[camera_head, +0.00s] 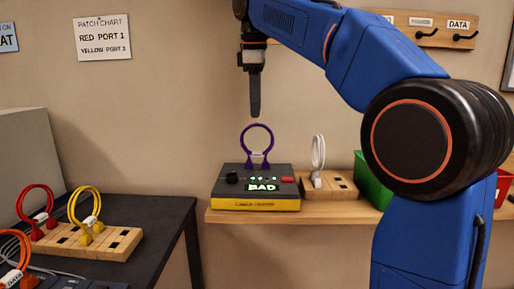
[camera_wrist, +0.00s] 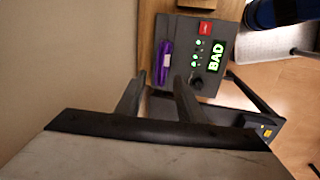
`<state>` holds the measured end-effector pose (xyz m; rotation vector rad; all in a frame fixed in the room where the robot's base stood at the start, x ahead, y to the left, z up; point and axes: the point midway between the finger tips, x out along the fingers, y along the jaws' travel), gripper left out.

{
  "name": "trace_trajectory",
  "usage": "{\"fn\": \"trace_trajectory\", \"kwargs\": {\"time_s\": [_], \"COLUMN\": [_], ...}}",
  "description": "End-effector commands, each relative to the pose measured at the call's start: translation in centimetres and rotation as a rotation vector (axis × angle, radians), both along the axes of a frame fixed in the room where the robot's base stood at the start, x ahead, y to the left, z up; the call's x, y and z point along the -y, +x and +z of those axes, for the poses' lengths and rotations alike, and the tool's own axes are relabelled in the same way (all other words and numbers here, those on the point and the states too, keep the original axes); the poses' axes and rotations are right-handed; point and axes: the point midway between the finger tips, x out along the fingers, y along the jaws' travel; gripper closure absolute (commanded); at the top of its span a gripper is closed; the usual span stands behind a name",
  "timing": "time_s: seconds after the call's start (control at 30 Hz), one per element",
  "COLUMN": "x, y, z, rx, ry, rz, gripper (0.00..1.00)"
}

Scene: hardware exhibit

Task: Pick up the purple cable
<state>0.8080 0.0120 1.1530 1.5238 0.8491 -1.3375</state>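The purple cable (camera_head: 257,125) stands as an upright loop with a white tag, its ends at the top of the dark cable tester (camera_head: 225,187). In the wrist view the purple cable (camera_wrist: 168,47) is seen nearly edge-on on the tester (camera_wrist: 190,32). The tester's green display reads BAD.
A white cable (camera_head: 318,152) stands on a wooden block right of the tester on the wooden shelf (camera_head: 230,216). A green bin (camera_head: 371,182) is further right. Red (camera_head: 38,192) and yellow (camera_head: 86,191) cables stand on a block on the dark table at left.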

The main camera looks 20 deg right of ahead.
Motion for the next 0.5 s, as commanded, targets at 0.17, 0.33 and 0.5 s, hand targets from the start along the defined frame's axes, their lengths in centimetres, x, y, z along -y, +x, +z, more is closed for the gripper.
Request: {"fn": "trace_trajectory", "kwargs": {"time_s": [0.17, 0.33, 0.5], "x": [0.2, 0.4, 1.1], "y": [0.3, 0.4, 0.7], "z": [-1.7, -2.5, -4.7], "rx": [-0.001, 0.000, -0.001], "ry": [0.000, 0.000, 0.000], "rz": [-0.001, -0.001, -0.002], "gripper": [0.66, 0.66, 0.66]}}
